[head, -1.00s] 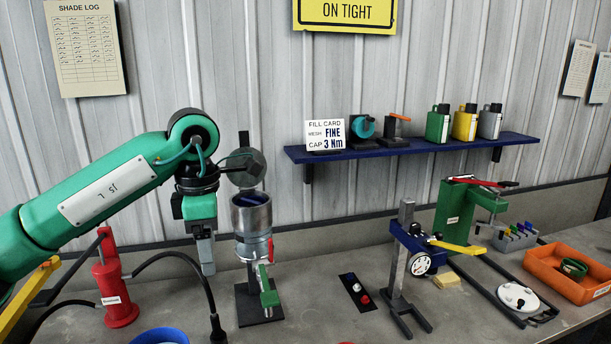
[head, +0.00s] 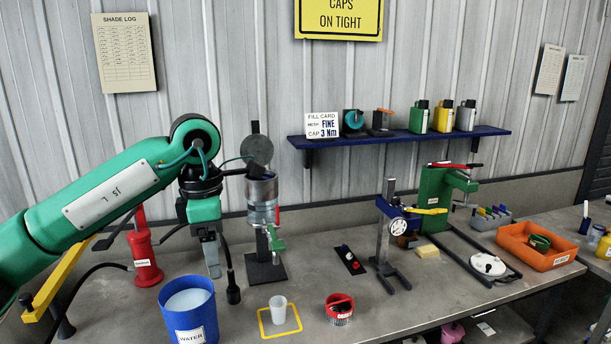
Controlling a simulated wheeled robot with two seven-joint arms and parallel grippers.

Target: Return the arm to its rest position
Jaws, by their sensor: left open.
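My left arm (head: 110,195), green with dark joints, reaches in from the left over the bench. Its gripper (head: 213,270) points down, open and empty, above the bench between the blue water bucket and the disperser column. My right gripper is not in view.
The blue water bucket (head: 188,312) stands below left of the gripper. A white cup (head: 278,308) sits in a yellow square. A red container (head: 340,308), blue gauge stand (head: 393,230), green press (head: 436,200) and orange tray (head: 540,248) are further right. A red pump (head: 145,255) is behind left.

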